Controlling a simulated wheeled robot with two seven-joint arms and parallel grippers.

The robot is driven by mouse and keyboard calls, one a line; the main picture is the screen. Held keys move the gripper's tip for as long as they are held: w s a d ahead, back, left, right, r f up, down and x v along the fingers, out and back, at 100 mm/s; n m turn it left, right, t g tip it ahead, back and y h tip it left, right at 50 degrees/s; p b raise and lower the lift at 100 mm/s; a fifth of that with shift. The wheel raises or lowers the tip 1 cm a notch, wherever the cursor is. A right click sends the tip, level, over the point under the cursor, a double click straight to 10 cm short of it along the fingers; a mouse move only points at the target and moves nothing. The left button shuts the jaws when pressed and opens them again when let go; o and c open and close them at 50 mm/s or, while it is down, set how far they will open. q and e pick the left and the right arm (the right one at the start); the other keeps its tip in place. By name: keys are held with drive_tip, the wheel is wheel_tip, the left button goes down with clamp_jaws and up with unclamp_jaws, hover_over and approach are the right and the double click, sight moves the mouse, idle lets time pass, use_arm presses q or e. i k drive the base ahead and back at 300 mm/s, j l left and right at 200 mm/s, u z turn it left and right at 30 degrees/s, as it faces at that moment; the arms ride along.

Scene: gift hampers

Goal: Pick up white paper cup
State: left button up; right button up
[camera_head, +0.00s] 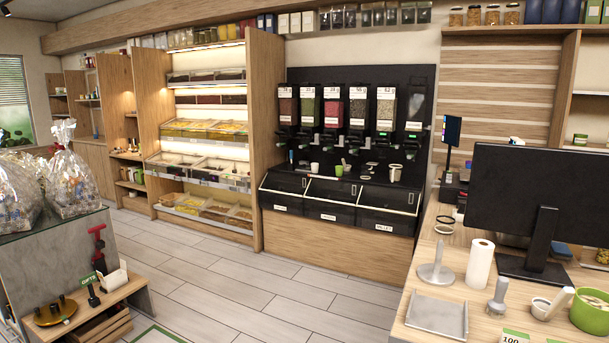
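A small white cup (314,167) stands on the ledge below the dispensers at the back wall, far from me. It looks upright; whether it is paper is too small to tell. A small green cup (339,171) stands just right of it. A larger pale cup or container (396,174) with a dark rim stands farther right on the same ledge. Neither of my grippers is in view.
Dispensers (333,107) hang above black bins (332,192). A counter at right holds a monitor (537,200), a paper roll (480,263) and a green bowl (590,311). A gift display (60,250) stands at left. The tiled floor (225,300) between is clear.

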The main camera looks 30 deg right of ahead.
sight(315, 166)
drive_tip(key=i+z, duration=0.1)
drive_tip(key=i, duration=1.2)
drive_tip(key=i+l+z, duration=0.1)
drive_tip(key=i+z, duration=0.3)
drive_tip(key=i, duration=0.15)
drive_tip(key=i+z, duration=0.45)
drive_tip(key=i+j+z, duration=0.4)
drive_tip(key=i, duration=0.2)
drive_tip(key=i+l+z, duration=0.25)
drive_tip(key=i, duration=0.6)
drive_tip(key=i+j+z, duration=0.25)
drive_tip(key=i, duration=0.6)
drive_tip(key=l, duration=0.1)
